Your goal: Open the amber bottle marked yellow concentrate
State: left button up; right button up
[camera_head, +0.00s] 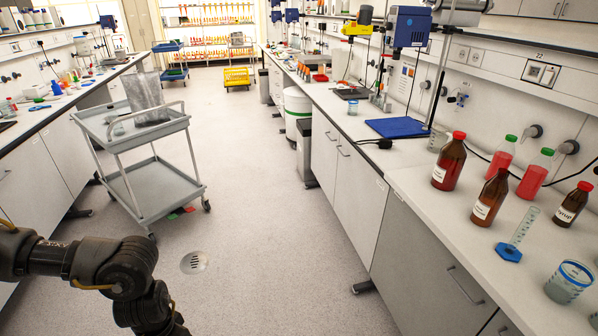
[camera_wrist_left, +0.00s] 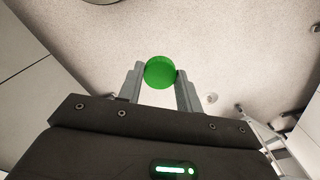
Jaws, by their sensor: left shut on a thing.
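Three amber bottles stand upright on the right bench. The back one (camera_head: 449,164) has a red cap. The middle one (camera_head: 489,200) shows a bare brown neck with no coloured cap. The right one (camera_head: 572,206) has a red cap and a label that seems to read Syrup. The labels on the other two are too small to read surely. My left gripper (camera_wrist_left: 160,76) is shut on a round green cap (camera_wrist_left: 160,72), held over the floor. The head view shows part of my left arm but not its gripper. My right gripper is out of view.
Two green-capped bottles of red liquid (camera_head: 502,158) (camera_head: 535,175) stand behind the amber ones. A blue-based measuring cylinder (camera_head: 510,252) and a beaker (camera_head: 568,282) are near the bench's front. A grey cart (camera_head: 146,205) stands at left; the aisle floor is open.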

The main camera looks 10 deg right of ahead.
aim_at(492, 196)
jog(key=z, duration=0.05)
jog(key=k, duration=0.3)
jog(key=z, duration=2.75)
jog(key=i, duration=0.5)
